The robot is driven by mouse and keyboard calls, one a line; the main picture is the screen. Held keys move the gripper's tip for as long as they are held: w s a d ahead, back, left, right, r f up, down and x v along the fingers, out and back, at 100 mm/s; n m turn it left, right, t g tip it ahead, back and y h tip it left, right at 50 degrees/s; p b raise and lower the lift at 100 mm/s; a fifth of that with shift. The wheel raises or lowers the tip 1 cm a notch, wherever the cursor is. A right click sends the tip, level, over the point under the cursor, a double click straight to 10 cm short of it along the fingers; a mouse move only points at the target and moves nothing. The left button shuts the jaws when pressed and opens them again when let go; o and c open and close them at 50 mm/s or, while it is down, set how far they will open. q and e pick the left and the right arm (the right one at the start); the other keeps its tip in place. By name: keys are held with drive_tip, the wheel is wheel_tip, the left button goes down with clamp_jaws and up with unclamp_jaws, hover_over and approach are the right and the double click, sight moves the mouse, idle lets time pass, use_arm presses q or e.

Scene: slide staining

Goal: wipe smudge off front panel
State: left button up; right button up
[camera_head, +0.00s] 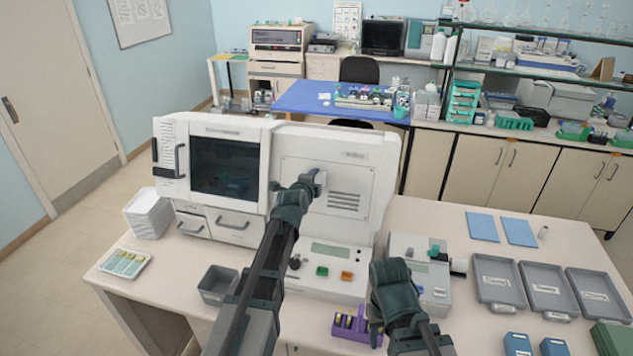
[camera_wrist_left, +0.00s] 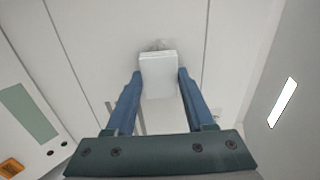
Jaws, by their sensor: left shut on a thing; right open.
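The front panel (camera_head: 350,165) is the pale right-hand face of the large white machine, with dark vent slots. My left gripper (camera_head: 318,182) is in front of it. In the left wrist view my left gripper (camera_wrist_left: 159,82) is shut on a white block-like wiper (camera_wrist_left: 159,65), held between its blue fingers at the panel (camera_wrist_left: 100,40). A faint grey smudge (camera_wrist_left: 158,45) shows just beyond the wiper's far edge; the wiper may cover part of it. Whether the wiper touches the panel is hard to tell. My right gripper (camera_head: 388,278) is open, low over the bench; its fingertips are hard to make out.
A purple rack (camera_head: 352,325) stands near my right arm. A small device (camera_head: 432,298) with a green part is right of the machine. A grey bin (camera_head: 217,284) and a slide tray (camera_head: 125,262) are at left. Grey trays (camera_head: 497,282) and blue pads (camera_head: 482,227) lie at right.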

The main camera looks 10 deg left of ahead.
sight(328, 179)
use_arm(q)
drive_tip(key=shift+a, duration=1.9)
drive_tip(key=shift+w+r, duration=0.15)
drive_tip(key=shift+w, duration=0.05)
drive_tip(key=shift+s+d, duration=0.15)
drive_tip(key=shift+d, duration=1.85)
drive_tip(key=shift+d, duration=1.9)
drive_tip(key=shift+s, duration=0.1)
drive_tip(key=shift+w+a, duration=0.2)
drive_tip(key=shift+a, duration=1.75)
